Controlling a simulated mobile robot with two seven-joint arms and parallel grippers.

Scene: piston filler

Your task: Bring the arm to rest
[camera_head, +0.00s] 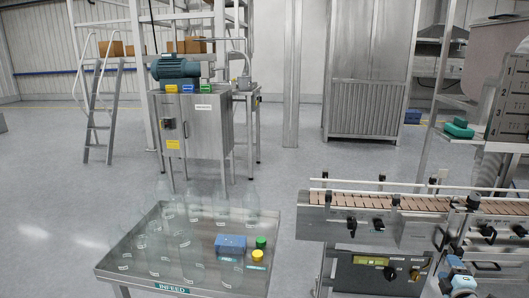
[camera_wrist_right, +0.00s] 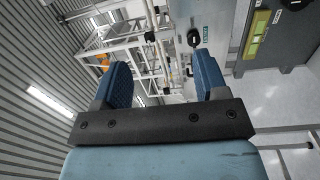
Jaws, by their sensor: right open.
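My right gripper (camera_wrist_right: 162,78) shows in the right wrist view with its two blue fingers wide apart. Nothing is between the fingers, and they touch nothing that I can see. In the head view, what seems to be part of my right arm (camera_head: 462,283) shows at the lower right, in front of the conveyor. My left gripper and left arm are not in view.
An infeed table (camera_head: 112,266) at the lower middle holds several clear bottles, a blue block (camera_head: 230,243), a green cap (camera_head: 261,242) and a yellow cap (camera_head: 257,255). A conveyor (camera_head: 345,227) stands at the right. A steel cabinet (camera_head: 205,132) stands behind. Open floor lies between them.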

